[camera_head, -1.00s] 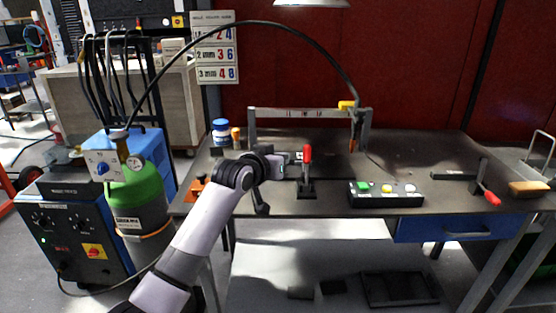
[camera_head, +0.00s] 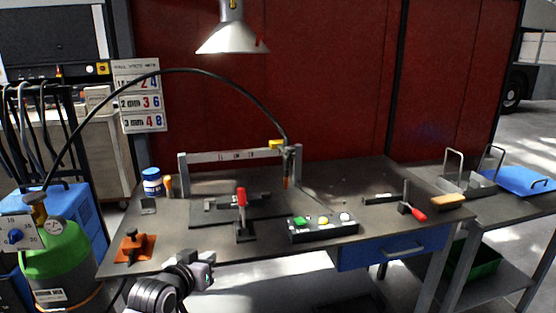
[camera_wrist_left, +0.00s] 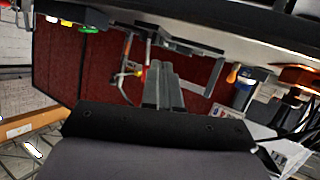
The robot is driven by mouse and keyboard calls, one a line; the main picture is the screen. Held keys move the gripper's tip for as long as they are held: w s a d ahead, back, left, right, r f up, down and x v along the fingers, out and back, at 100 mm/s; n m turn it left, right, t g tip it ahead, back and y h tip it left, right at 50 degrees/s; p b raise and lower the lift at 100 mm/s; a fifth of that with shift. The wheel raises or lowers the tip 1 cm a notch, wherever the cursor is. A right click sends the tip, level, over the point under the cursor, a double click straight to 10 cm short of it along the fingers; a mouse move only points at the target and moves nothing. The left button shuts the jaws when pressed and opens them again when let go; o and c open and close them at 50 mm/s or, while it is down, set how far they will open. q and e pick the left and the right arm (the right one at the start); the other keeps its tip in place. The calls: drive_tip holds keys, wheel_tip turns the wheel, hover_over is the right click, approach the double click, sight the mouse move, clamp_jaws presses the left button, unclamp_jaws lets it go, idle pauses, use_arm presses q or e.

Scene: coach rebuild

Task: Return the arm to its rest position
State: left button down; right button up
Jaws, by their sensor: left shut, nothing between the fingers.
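My left arm comes in at the bottom of the head view, with its gripper (camera_head: 207,274) low at the front edge of the workbench (camera_head: 330,185). The gripper is shut and empty, apart from the bench objects. In the left wrist view its two fingers (camera_wrist_left: 163,78) lie together, with nothing between them. That view is tilted, with the bench edge along the top. My right gripper is in neither view.
An orange block with a dark knob (camera_head: 135,247) and a red-handled clamp (camera_head: 242,215) stand near the gripper. A button box (camera_head: 322,228) is right of them. A green gas cylinder (camera_head: 55,255) stands at left. A lamp (camera_head: 231,38) hangs above.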

use_arm(q)
drive_tip(key=s+f+g, duration=0.1)
drive_tip(key=s+f, duration=0.5)
drive_tip(key=s, duration=0.4)
drive_tip(key=s+f+m+g, duration=0.1)
drive_tip(key=s+f, duration=0.6)
drive_tip(key=s, duration=0.4)
drive_tip(key=s+a+f, duration=0.1)
drive_tip(key=s+f, duration=0.5)
drive_tip(key=s, duration=0.5)
drive_tip(key=shift+f+m+g+y, duration=0.3)
drive_tip(key=shift+f+g, duration=0.05)
drive_tip(key=shift+g, duration=0.05)
